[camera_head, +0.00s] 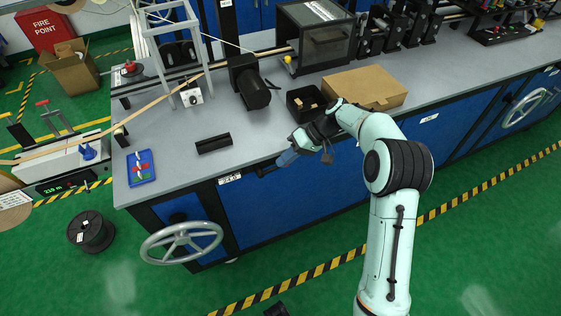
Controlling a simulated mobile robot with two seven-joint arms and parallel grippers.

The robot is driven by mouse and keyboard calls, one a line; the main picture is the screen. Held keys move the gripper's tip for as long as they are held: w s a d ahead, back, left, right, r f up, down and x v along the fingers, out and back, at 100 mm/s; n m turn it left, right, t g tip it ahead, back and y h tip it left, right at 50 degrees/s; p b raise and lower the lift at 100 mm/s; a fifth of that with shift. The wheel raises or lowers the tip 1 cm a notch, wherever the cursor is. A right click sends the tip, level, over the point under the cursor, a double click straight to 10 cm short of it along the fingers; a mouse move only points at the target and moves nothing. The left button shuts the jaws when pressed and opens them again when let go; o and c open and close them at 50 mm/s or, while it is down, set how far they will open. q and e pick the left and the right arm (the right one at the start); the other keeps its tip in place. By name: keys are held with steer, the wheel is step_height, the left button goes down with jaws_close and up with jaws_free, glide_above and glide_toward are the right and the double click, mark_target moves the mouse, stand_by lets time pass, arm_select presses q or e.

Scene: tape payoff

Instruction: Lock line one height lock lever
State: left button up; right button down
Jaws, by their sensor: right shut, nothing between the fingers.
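The line one bench carries a small white label (230,178) on its front edge, above a grey handwheel (182,243). A small dark lever-like part (264,172) sticks out at the bench edge just right of the label; I take it for the height lock lever, but its position is hard to read. My right gripper (289,156) is shut and empty, reaching left and down at the front edge beside that part. I cannot tell whether they touch. My gripper and wrist hide some of the bench edge. My left gripper is not in view.
On the bench stand a cardboard box (364,88), a black bin (305,102), a black motor-like unit (250,85), a black block (214,143) and a blue tray (141,168). A black spool (91,231) lies on the green floor. Floor before the bench is mostly clear.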

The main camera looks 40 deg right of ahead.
steer(key=shift+d+f+y+b, duration=0.25)
steer(key=shift+f+y+b, duration=0.15)
steer(key=shift+f+y, duration=0.25)
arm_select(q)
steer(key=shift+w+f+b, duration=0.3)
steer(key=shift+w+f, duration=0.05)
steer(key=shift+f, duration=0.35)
arm_select(e)
steer(key=shift+s+d+f, duration=0.1)
steer(key=shift+f, duration=0.35)
